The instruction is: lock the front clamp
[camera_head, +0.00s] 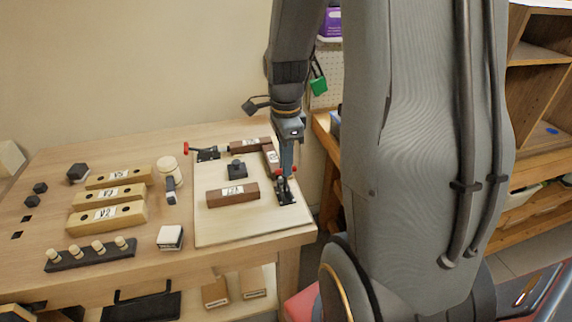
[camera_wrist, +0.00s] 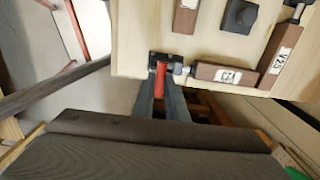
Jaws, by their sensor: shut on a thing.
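The front clamp (camera_head: 286,196) is a dark toggle clamp with a red handle, at the right edge of the pale board (camera_head: 215,232). It also shows in the wrist view (camera_wrist: 180,61), its red handle (camera_wrist: 160,78) between my fingers. My gripper (camera_head: 284,172) reaches down from above and is shut on that handle; in the wrist view its two blue-grey fingers (camera_wrist: 161,98) flank the red grip. The clamp's tip lies close to the end of a brown block marked V23 (camera_wrist: 222,72); I cannot tell whether they touch.
A second red-handled clamp (camera_head: 207,154) sits at the board's back left. Brown blocks (camera_head: 232,195) and a dark knobbed piece (camera_head: 237,170) lie on the board.

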